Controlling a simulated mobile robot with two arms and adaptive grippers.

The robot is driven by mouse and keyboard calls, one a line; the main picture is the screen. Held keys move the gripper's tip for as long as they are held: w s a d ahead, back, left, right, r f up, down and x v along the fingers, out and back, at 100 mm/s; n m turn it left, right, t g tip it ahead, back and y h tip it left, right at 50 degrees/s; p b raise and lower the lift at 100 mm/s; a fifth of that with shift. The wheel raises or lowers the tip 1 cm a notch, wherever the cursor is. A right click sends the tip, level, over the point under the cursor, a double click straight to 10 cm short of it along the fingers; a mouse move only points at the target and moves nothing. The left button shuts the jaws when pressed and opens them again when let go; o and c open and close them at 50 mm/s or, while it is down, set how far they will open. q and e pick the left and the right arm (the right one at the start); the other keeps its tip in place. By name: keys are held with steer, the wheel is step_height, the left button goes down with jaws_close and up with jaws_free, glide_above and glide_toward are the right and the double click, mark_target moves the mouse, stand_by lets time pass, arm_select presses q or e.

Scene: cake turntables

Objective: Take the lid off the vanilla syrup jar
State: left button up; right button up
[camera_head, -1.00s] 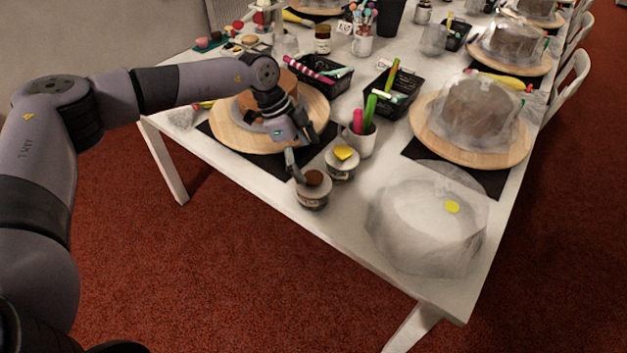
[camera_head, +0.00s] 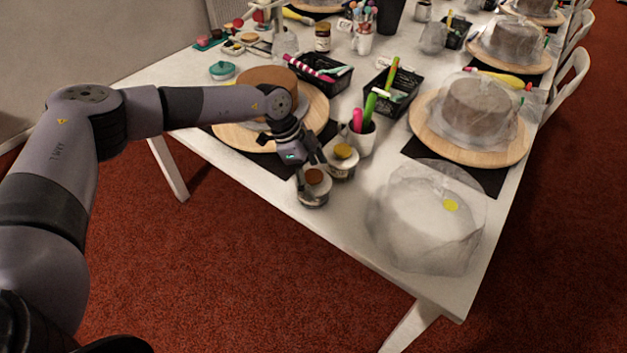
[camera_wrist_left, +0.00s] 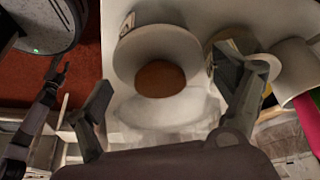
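A pale jar with a round brown top (camera_head: 315,177) stands near the table's front edge. A similar jar with a yellow top (camera_head: 344,152) stands just behind it to the right. I cannot read their labels, so I cannot tell which is vanilla. My left gripper (camera_head: 311,170) is open over the brown-topped jar. In the left wrist view, the brown top (camera_wrist_left: 160,78) lies between the spread fingers of the left gripper (camera_wrist_left: 165,88), and the right finger partly covers the neighbouring jar. A dark jointed part at that view's left edge may be my right gripper; its state is unclear.
A white cup with markers (camera_head: 358,138) stands close behind the jars. A cake board (camera_head: 232,138) is to the left, and a clear cover (camera_head: 425,225) to the right. Black trays (camera_head: 392,100) are farther back. The table edge is close in front.

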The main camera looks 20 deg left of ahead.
arm_select(q)
steer(key=c, duration=0.7)
steer(key=shift+r, duration=0.1)
steer(key=shift+c, duration=0.2)
